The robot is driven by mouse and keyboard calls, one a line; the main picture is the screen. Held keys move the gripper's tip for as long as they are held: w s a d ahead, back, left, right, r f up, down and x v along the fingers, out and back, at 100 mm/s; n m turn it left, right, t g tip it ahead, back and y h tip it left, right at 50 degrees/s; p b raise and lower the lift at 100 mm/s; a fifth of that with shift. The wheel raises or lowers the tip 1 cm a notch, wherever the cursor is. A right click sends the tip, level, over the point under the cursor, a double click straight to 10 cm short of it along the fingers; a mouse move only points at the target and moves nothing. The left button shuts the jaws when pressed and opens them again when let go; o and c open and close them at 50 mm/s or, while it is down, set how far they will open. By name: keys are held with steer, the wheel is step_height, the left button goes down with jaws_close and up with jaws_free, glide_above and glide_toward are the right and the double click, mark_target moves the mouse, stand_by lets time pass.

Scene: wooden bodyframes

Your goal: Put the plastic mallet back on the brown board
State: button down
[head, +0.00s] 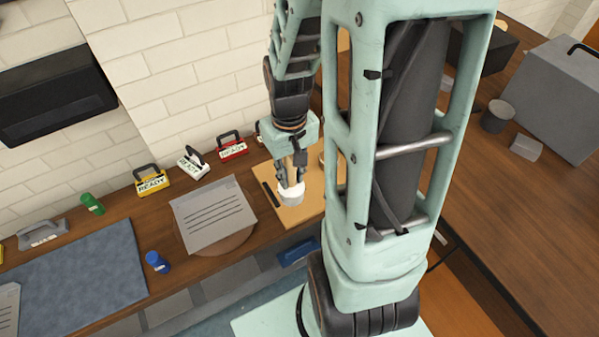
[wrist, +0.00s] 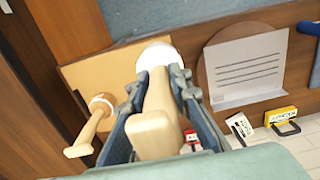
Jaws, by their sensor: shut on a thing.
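The plastic mallet has a white head (head: 291,196) and a pale wooden handle. In the wrist view its handle (wrist: 152,132) runs between my fingers, with the white head (wrist: 154,53) beyond them. My gripper (wrist: 157,85) is shut on the handle; the gripper (head: 290,178) also shows in the head view. The head end is over the brown board (head: 294,218); I cannot tell whether it touches. The board also shows in the wrist view (wrist: 92,76). A second mallet with a wooden handle (wrist: 84,142) stands at the board's left there.
A dark bar (head: 272,194) lies on the board's left part. A blue bottle (head: 157,262) stands near the front edge.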

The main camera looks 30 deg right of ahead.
steer(key=shift+w+d+f+b, duration=1.15)
steer(key=shift+w+f, duration=0.7)
steer(key=shift+f, duration=0.25)
steer(key=shift+w+d+f+b, duration=1.05)
steer(key=shift+w+f, duration=0.85)
steer(key=shift+f, duration=0.2)
steer(key=shift+w+d+f+b, duration=1.05)
steer(key=shift+w+d+f, duration=0.15)
steer(key=shift+w+f, duration=0.8)
steer(key=shift+s+f, duration=0.1)
steer(key=shift+s, duration=0.1)
steer(key=shift+f, duration=0.2)
steer(key=c, duration=1.8)
jaws_free()
steer(key=shift+o, duration=0.2)
steer(key=shift+r, duration=0.1)
